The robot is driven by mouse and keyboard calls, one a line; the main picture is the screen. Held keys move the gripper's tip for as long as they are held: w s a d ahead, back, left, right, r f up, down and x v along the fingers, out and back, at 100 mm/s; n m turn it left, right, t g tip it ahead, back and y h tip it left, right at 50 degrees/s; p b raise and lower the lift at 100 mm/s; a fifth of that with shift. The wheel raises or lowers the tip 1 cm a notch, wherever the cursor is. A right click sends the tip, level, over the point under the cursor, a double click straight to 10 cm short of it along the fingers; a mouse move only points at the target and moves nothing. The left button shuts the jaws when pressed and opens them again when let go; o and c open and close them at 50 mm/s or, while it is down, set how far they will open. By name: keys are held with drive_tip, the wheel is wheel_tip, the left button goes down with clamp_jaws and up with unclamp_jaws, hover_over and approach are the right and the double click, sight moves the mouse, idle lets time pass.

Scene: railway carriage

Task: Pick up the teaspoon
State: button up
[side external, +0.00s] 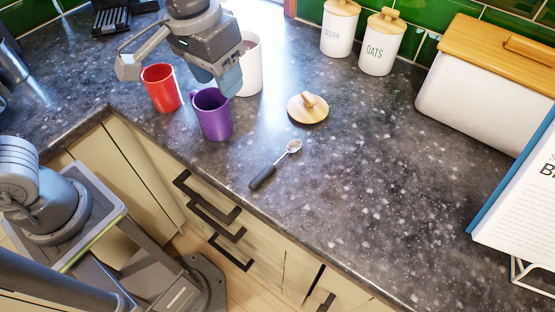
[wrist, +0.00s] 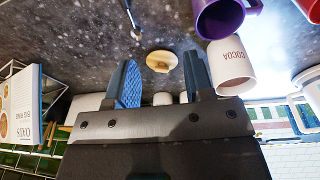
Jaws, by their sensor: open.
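The teaspoon (side external: 275,165) lies on the dark speckled worktop near its front edge, black handle toward the edge and metal bowl toward the wooden lid. In the wrist view the teaspoon (wrist: 135,28) shows at the top, partly cut off by the frame. My gripper (side external: 228,82) is open and empty, above the worktop by the purple mug and the white canister, up and left of the teaspoon in the side view. In the wrist view both fingers of my gripper (wrist: 162,82) stand apart with nothing between them touching.
A purple mug (side external: 212,118), a red mug (side external: 161,90) and an open white cocoa canister (wrist: 233,68) stand near my gripper. A round wooden lid (side external: 308,112) lies beyond the teaspoon. Lidded canisters (side external: 380,47), a bread bin (side external: 485,85) and a book stand (side external: 520,200) are further off. Worktop right of the teaspoon is clear.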

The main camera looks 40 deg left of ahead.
drive_tip(key=g, duration=0.1)
hover_over(268, 169)
wheel_tip(268, 169, down, 4)
drive_tip(key=shift+y, duration=0.3)
wheel_tip(268, 169, down, 14)
drive_tip(key=shift+f, duration=0.1)
clamp_jaws()
